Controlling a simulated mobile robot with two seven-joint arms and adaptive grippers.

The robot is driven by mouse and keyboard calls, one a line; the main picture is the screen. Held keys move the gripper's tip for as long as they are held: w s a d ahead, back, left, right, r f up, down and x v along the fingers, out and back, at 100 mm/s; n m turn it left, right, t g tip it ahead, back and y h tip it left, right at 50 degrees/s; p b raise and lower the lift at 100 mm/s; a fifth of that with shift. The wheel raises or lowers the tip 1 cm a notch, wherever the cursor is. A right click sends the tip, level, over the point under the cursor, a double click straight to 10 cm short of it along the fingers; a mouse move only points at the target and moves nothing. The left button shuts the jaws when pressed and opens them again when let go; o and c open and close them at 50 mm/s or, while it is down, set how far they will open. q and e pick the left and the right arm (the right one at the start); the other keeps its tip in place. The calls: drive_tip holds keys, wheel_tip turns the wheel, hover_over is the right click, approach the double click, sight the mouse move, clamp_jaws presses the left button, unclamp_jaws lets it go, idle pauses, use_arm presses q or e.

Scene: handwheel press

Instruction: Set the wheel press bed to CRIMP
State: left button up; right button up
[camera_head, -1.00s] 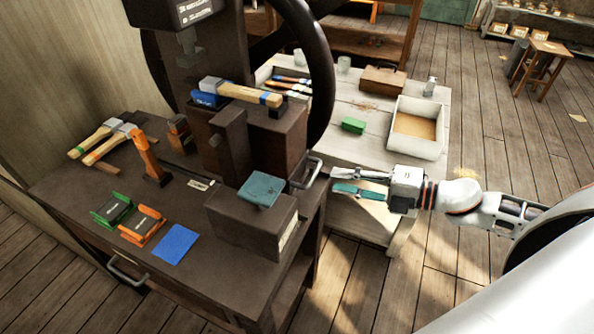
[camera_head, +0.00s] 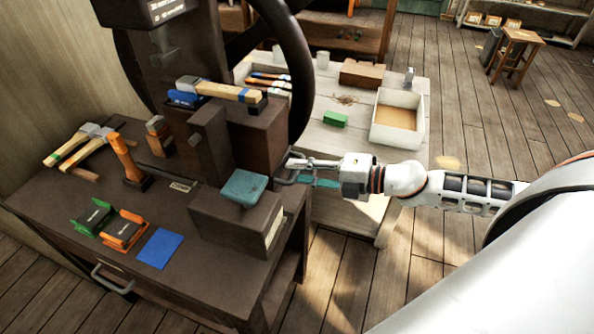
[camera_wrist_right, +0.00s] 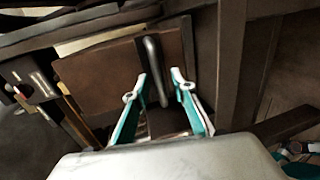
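The press (camera_head: 220,150) is a dark block frame on the bench with a large black handwheel (camera_head: 303,70) behind it. A metal bar handle (camera_wrist_right: 153,62) is on a brown face in the right wrist view; the head view shows it at the press's right side, partly covered by my fingers. My right gripper (camera_head: 291,172) is at this handle. In the wrist view its teal, white-tipped fingers (camera_wrist_right: 158,80) are apart, one on each side of the handle, with visible gaps. A small label (camera_head: 180,186) lies at the press's foot, its text unreadable. My left gripper is not in view.
A block with a teal pad (camera_head: 244,186) stands in front of the press. A hammer (camera_head: 222,90) lies across the press. Green (camera_head: 92,218) and orange (camera_head: 124,231) holders and a blue mat (camera_head: 160,249) are on the bench. A pale table with a white tray (camera_head: 424,130) stands behind my arm.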

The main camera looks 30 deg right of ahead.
sight(280, 167)
drive_tip(key=shift+w+a, duration=0.25)
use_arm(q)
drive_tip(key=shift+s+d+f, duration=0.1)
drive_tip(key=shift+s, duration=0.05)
use_arm(e)
drive_tip(key=shift+f, duration=0.1)
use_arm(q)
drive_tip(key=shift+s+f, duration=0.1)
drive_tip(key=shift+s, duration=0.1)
use_arm(e)
clamp_jaws()
drive_tip(key=shift+w+a, duration=0.15)
drive_tip(key=shift+w, duration=0.05)
drive_tip(key=p+x, duration=0.1)
drive_tip(key=x, duration=0.1)
drive_tip(key=r+p+x, duration=0.1)
drive_tip(key=x, duration=0.1)
drive_tip(key=shift+w+a, duration=0.1)
drive_tip(key=shift+w, duration=0.05)
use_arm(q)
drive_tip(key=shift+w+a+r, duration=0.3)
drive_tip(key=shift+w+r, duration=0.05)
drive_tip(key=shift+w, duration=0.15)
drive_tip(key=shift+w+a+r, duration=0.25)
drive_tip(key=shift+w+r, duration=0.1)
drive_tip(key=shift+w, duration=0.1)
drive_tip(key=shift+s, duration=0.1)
